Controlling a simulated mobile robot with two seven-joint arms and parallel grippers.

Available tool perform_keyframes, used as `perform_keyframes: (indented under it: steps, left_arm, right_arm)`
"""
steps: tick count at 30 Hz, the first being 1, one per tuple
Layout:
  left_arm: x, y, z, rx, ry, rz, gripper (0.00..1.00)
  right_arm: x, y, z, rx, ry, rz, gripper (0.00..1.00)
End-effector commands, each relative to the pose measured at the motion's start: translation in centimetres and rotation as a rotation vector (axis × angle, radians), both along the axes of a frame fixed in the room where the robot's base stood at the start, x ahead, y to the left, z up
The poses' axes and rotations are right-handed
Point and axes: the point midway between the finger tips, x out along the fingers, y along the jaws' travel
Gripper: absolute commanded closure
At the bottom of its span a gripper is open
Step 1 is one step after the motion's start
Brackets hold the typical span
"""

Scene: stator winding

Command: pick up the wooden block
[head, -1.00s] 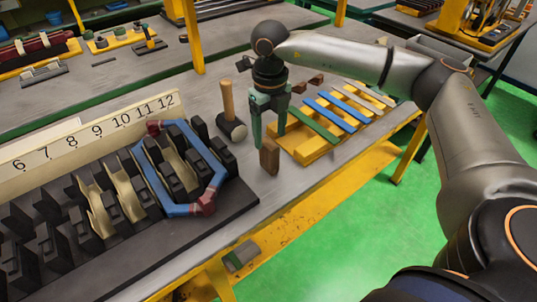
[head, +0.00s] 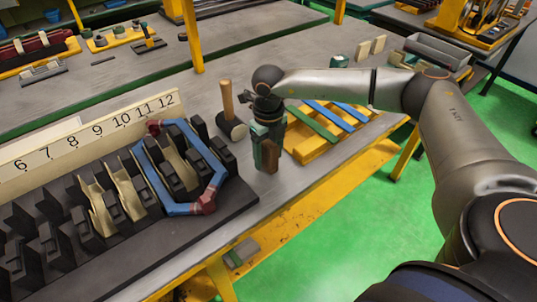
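The wooden block (head: 270,157) is a small brown upright piece on the grey bench near its front edge in the head view. My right gripper (head: 268,148) points down over it, with its green fingers low at the block. Part of the block shows between and in front of them. The gripper hides the block's upper part, and I cannot tell whether the fingers press on it. My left gripper is not in view.
A mallet (head: 230,115) stands just left of the gripper. A yellow rack (head: 312,150) with green and blue strips is close on the right. The dark stator fixture (head: 240,200) with a blue coil (head: 178,208) fills the left.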

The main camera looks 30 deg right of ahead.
Motion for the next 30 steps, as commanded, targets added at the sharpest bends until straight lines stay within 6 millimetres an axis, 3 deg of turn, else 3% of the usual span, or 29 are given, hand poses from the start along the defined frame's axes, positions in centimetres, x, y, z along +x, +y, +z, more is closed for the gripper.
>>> perform_keyframes:
  steps: [2,17,30]
  left_arm:
    - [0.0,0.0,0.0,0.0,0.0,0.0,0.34]
    - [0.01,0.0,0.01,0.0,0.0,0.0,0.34]
    - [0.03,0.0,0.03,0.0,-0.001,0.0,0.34]
  right_arm:
    - [0.01,0.0,0.03,0.0,0.0,0.0,0.44]
    - [0.01,-0.01,0.07,0.0,0.0,-0.001,1.0]
    - [0.01,-0.01,0.08,0.0,0.0,-0.001,1.0]
